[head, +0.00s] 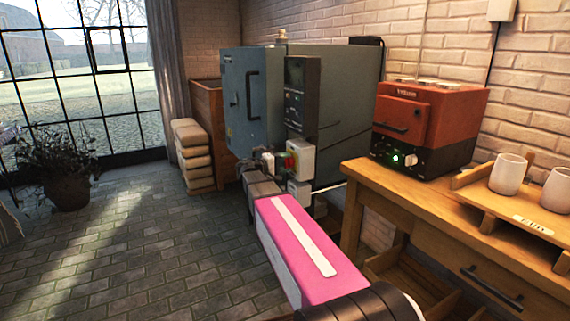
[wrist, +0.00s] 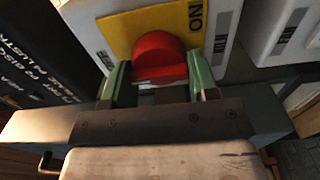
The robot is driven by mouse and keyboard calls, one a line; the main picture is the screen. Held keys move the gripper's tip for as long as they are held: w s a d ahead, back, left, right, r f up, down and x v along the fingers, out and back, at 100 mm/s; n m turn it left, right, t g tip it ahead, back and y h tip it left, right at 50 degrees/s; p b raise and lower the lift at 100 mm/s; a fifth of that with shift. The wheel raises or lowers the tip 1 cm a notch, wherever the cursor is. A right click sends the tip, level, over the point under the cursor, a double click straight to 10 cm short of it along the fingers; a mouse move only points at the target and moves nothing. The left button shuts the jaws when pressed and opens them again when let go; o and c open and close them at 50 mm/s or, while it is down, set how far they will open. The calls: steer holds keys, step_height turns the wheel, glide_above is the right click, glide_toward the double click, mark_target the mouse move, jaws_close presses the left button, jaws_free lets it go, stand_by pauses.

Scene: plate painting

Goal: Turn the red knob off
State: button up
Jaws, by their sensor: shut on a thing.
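The red knob (wrist: 158,50) sits on a yellow plate (wrist: 118,30) on the front of a white switch box (wrist: 230,25) in the wrist view. "ON" is printed at the plate's right edge, and a smaller dark label is at its left. My gripper (wrist: 158,75) has its green fingers on either side of the knob and is shut on it. In the head view the white switch box (head: 302,158) is on the grey-blue kiln's front, and part of the red knob (head: 290,161) shows. I cannot tell exactly which way the knob points.
The grey-blue kiln (head: 345,110) has a dark control panel (head: 301,85) above the switch box. A second white box (wrist: 288,35) is close on the right in the wrist view. A wooden table (head: 440,215) with a red oven (head: 448,115) stands right.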

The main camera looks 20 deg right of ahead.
stand_by(0.5)
steer(key=o, duration=0.9)
steer(key=shift+c, duration=0.2)
steer(key=s+a, duration=0.2)
steer(key=a, duration=0.8)
steer(key=shift+a, duration=0.35)
steer(key=shift+f, duration=0.1)
steer(key=s+d+f+g+y, duration=0.1)
steer(key=s+f+g+y, duration=0.1)
steer(key=s+f+y, duration=0.75)
steer(key=s+d+f+g+y, duration=0.15)
steer(key=s+f, duration=0.45)
steer(key=f, duration=0.8)
steer(key=s+a+f+m+y, duration=0.2)
steer(key=s+a+f+y, duration=0.2)
steer(key=s+a+y, duration=0.1)
steer(key=shift+s+a+f+y, duration=0.25)
steer(key=shift+s+a+y, duration=0.15)
steer(key=shift+y, duration=0.4)
